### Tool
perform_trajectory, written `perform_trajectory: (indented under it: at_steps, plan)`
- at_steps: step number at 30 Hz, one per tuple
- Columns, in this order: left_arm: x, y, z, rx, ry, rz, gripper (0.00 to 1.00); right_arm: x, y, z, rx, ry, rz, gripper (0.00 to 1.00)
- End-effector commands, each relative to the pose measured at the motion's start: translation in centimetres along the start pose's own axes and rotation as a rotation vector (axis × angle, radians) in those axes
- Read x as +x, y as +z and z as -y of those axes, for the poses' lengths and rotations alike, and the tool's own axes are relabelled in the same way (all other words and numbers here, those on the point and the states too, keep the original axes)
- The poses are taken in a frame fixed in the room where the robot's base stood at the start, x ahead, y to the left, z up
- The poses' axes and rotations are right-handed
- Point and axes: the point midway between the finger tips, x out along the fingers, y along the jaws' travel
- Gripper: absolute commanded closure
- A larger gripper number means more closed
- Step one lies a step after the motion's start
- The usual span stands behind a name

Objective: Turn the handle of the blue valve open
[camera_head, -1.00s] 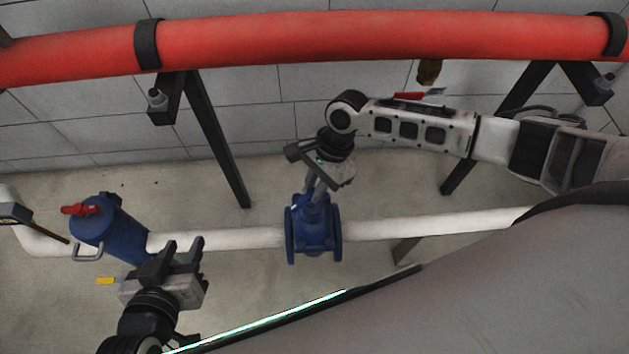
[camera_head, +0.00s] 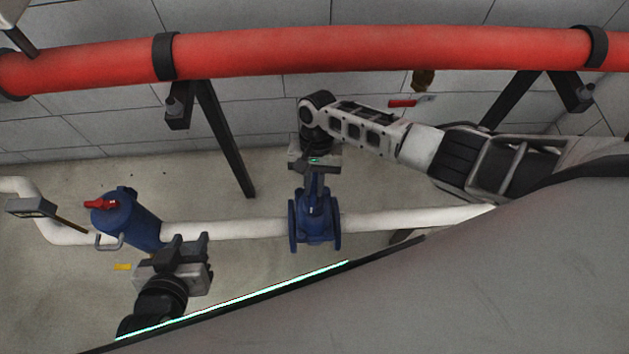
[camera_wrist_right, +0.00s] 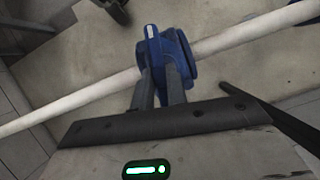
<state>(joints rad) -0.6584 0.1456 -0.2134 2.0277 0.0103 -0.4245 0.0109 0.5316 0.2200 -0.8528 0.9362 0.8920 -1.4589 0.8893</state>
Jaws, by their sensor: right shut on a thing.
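The blue valve (camera_head: 316,232) sits on the white horizontal pipe in the middle of the head view. In the right wrist view, the valve (camera_wrist_right: 180,48) is at the top centre, beyond my fingers. My right gripper (camera_head: 315,187) reaches down to the top of the valve and is shut on its handle. My left gripper (camera_head: 187,246) is open and empty, at the lower left in front of the white pipe.
A thick red pipe (camera_head: 370,50) runs across the top on dark brackets. A blue strainer-like fitting (camera_head: 128,220) with a red lever (camera_head: 100,204) stands at the left. The white pipe (camera_head: 235,228) joins it to the valve. A small red lever (camera_head: 402,103) shows behind my right arm.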

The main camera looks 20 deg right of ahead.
Motion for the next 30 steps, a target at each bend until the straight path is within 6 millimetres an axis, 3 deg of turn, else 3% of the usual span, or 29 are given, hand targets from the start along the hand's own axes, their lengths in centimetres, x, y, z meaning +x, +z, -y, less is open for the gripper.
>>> perform_trajectory:
  at_steps: [11, 27, 28, 30]
  plan:
    - [-0.03, -0.02, 0.00, -0.001, 0.000, 0.000, 0.64, -0.05, 0.01, 0.07, -0.150, 0.063, 0.000, 1.00]
    - [-0.03, 0.07, 0.00, -0.001, 0.000, 0.003, 0.64, -0.06, -0.05, 0.04, -0.174, 0.074, -0.002, 1.00]
    - [-0.03, 0.07, 0.00, -0.001, 0.000, 0.003, 0.64, -0.06, -0.05, 0.04, -0.174, 0.074, -0.002, 0.83]
    - [-0.03, 0.08, 0.00, -0.001, 0.000, 0.003, 0.64, -0.06, -0.05, 0.05, -0.174, 0.073, -0.002, 0.64]
